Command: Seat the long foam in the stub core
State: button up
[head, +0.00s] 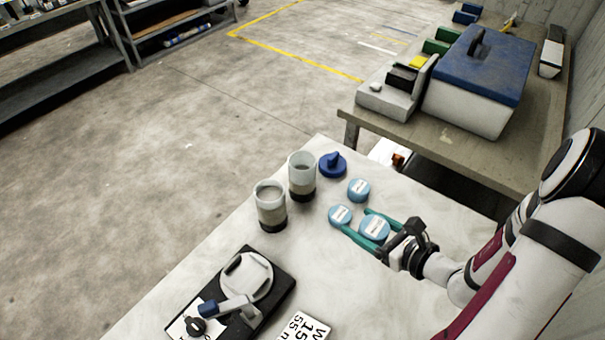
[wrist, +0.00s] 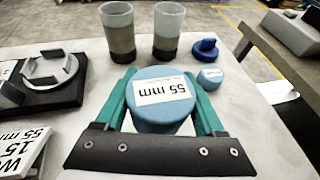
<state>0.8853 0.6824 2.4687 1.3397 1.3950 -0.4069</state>
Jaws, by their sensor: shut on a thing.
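My gripper (head: 357,220) has its teal fingers shut on a light-blue foam plug (head: 374,228). In the wrist view this plug (wrist: 160,98) is upright between the fingers, with a white "55 mm" label on top. Whether its base touches the bench is hidden. Two clear, open-topped liners stand upright farther off. The nearer liner (head: 270,205) shows a higher grey core; the farther liner (head: 301,175) shows more empty wall above its core.
A blue knobbed cap (head: 333,165) lies right of the liners. A black-based fixture with a pale ring (head: 250,275) and a printed card (head: 302,328) are at the front left. The bench (head: 190,265) is clear between fixture and plugs. A cooler (head: 470,105) is on another table.

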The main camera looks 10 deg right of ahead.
jog(key=w+r, duration=1.3)
jog(key=w, duration=0.4)
jog(key=w+a+f, duration=0.2)
jog(key=a+f, duration=0.1)
jog(key=w+a+f, duration=0.1)
jog(key=a+f, duration=0.2)
jog(key=a, duration=0.1)
jog(key=w+a+f, duration=0.2)
jog(key=a+f, duration=0.2)
jog(key=shift+w+a+f, duration=0.1)
jog(key=shift+w, duration=0.2)
jog(key=shift+f, duration=0.55)
